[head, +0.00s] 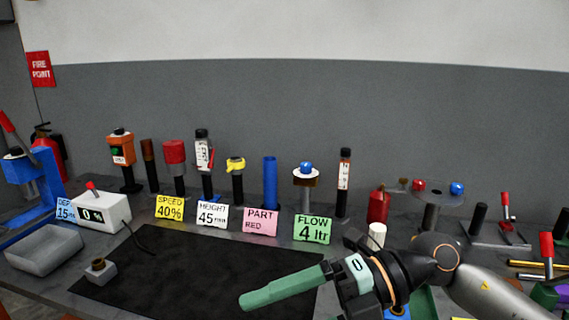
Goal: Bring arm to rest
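My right arm comes in from the lower right. Its dark gripper (352,274) is above the right part of the black mat (190,262). It is shut on a green tool (285,288) with a pale panel reading "0"; the long faceted green end points left, above the mat. The fingertips are partly hidden by the tool. My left gripper is not in view.
A row of upright tools and cards stands behind the mat, including a blue tube (270,183) and a green FLOW card (312,229). A grey tray (45,248) and white "0 %" box (101,213) stand left. Red-handled clamps (546,250) stand right. The mat's middle is clear.

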